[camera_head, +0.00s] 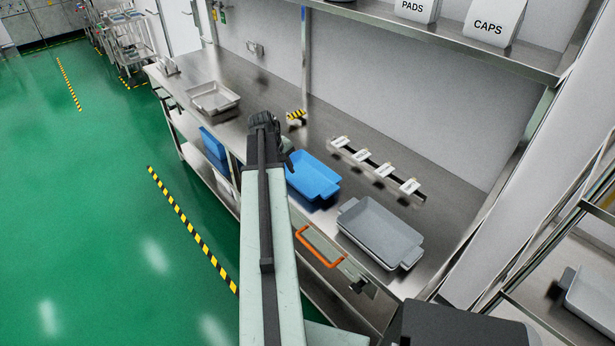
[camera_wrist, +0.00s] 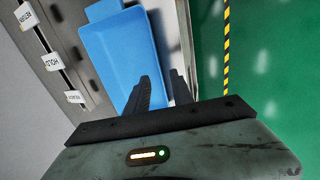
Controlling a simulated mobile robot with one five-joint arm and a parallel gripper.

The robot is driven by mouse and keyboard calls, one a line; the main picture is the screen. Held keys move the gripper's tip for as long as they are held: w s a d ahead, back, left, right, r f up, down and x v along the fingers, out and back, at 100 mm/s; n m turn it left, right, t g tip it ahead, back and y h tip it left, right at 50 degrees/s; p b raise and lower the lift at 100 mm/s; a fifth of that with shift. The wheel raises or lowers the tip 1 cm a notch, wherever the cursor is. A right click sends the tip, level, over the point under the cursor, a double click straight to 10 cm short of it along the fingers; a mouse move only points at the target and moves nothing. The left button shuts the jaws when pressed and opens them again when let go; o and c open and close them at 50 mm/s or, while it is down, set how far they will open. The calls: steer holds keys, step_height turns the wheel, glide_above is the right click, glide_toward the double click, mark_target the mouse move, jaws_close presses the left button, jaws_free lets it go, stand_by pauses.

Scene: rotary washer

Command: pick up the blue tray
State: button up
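The blue tray (camera_head: 314,176) lies on the steel counter near its front edge, right of my arm's end in the head view. In the wrist view the blue tray (camera_wrist: 118,50) fills the upper middle. My gripper (camera_wrist: 161,76) is open and empty, with a gap between its two dark fingers. Its left finger overlaps the tray's right side in the picture, and its right finger is past that side, near the counter edge. I cannot tell the height of the fingers above the rim. In the head view my gripper (camera_head: 283,152) is mostly hidden behind my arm.
Grey trays (camera_head: 378,234) sit right of the blue tray, with an orange handle (camera_head: 320,247) at the counter front. A metal tray (camera_head: 212,98) stands farther left. A row of labelled holders (camera_head: 378,168) lies behind. Another blue item (camera_head: 213,147) is below the counter. Green floor is open left.

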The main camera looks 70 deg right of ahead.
steer(key=b+x, duration=0.2)
steer(key=shift+f, duration=0.3)
steer(key=b+x, duration=0.5)
steer(key=shift+d+f+b, duration=0.2)
steer(key=shift+d+b, duration=0.05)
steer(key=shift+b, duration=0.1)
steer(key=shift+r, duration=0.2)
jaws_close()
stand_by(0.7)
